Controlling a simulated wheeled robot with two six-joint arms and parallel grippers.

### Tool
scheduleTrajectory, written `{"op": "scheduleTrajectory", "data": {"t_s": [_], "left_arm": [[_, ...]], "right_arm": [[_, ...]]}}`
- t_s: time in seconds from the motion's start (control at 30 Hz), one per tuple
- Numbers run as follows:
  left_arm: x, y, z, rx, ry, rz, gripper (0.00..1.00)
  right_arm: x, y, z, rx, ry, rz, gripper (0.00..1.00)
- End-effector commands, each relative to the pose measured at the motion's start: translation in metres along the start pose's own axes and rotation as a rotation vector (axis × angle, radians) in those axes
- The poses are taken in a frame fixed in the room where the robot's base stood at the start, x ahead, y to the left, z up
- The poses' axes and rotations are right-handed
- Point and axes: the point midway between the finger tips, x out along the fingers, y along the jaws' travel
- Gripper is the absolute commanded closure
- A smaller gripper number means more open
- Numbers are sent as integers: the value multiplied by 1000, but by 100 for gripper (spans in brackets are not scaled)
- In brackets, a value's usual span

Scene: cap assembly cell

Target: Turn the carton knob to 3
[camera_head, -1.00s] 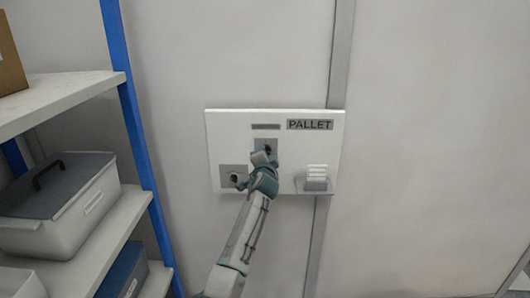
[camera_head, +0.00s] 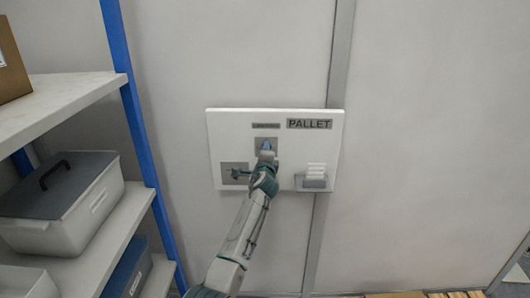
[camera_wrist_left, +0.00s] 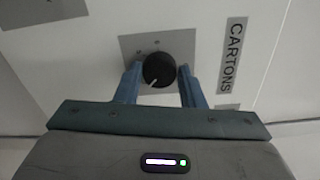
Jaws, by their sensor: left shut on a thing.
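The carton knob (camera_wrist_left: 158,70) is round and black with a white pointer line. It sits on a grey square plate (camera_wrist_left: 128,46) beside the "CARTONS" label (camera_wrist_left: 230,58) in the left wrist view. The pointer line faces the lower left of that view; the plate's small marks are too faint to read. My left gripper (camera_wrist_left: 161,78) is shut on the knob, one blue finger on each side. In the head view my left gripper (camera_head: 266,147) is at the upper plate of the white wall panel (camera_head: 224,128) and hides the knob.
A second plate with a dark handle or knob (camera_head: 235,174) is at the panel's lower left, close to my wrist. A "PALLET" label (camera_head: 309,124) and a small holder (camera_head: 314,182) are on its right. A shelf (camera_head: 72,98) with a lidded bin (camera_head: 70,205) stands left.

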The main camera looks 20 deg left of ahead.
Motion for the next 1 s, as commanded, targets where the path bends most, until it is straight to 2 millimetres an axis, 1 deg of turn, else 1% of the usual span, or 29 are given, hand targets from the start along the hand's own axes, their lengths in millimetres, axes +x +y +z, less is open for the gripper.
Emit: {"op": "scheduleTrajectory", "data": {"t_s": [0.47,0.5,0.6,0.87,1.0], "left_arm": [[0,3,0,15,0,4,87],[0,3,0,15,0,4,60],[0,2,0,15,0,3,43],[0,1,0,14,0,1,43],[-6,1,-1,12,0,1,43]], "right_arm": [[-1,2,0,-1,0,1,17],[-1,2,0,-1,0,2,17],[-1,2,0,-1,0,2,17],[-1,2,0,-1,0,2,17],[-1,2,0,-1,0,2,17]]}}
